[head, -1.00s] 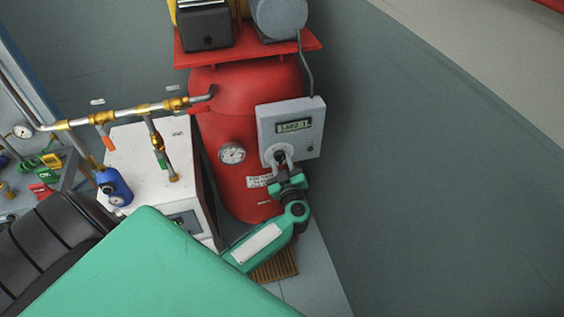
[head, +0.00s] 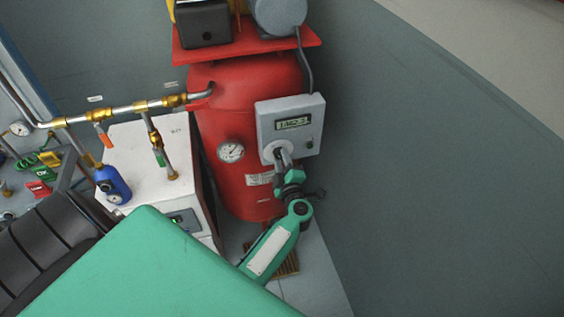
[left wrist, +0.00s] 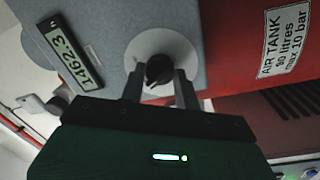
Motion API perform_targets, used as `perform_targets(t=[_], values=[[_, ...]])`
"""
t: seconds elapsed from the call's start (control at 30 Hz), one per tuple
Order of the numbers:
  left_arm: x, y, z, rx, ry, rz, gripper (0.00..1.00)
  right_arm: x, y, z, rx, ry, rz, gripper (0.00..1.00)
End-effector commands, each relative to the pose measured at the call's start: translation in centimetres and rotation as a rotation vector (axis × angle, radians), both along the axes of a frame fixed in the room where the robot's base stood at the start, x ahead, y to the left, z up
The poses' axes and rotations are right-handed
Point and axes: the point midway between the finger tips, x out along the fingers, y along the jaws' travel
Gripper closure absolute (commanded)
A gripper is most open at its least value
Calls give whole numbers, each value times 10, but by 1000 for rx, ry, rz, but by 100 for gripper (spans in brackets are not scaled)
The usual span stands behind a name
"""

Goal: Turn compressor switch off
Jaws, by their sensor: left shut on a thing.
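The compressor's grey switch box (head: 290,112) with its numeric display is fixed to the front of the red air tank (head: 243,95). Its black rotary switch knob (left wrist: 159,69) sits on a round pale plate (left wrist: 185,48) in the left wrist view. My left gripper (head: 281,156) is at the lower left of the box, and its fingers (left wrist: 159,80) are shut on the knob, one on each side. In the head view the gripper hides most of the knob. My right gripper is not in view.
A pressure gauge (head: 231,152) sits on the tank left of the box. A white cabinet (head: 150,150) stands to the left, with a brass-fitted pipe (head: 125,110) above it and a blue filter bowl (head: 113,184) beside it. The floor at right is clear.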

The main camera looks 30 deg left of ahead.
Motion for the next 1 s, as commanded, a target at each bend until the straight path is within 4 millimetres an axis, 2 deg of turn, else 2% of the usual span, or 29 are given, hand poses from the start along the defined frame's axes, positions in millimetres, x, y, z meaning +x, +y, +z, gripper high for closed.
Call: perform_targets(t=[0.2, 0.57, 0.6, 0.7, 1.0], values=[[0, 0, -1, -22, -22, 1, 90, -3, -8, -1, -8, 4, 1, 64], [-1, 0, -1, -24, -25, 1, 90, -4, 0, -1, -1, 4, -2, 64], [-1, 0, -1, -24, -25, 1, 64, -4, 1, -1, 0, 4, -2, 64], [0, 0, -1, -24, -25, 1, 46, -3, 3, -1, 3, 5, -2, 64], [0, -1, 0, -24, -26, 0, 46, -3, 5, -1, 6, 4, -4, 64]])
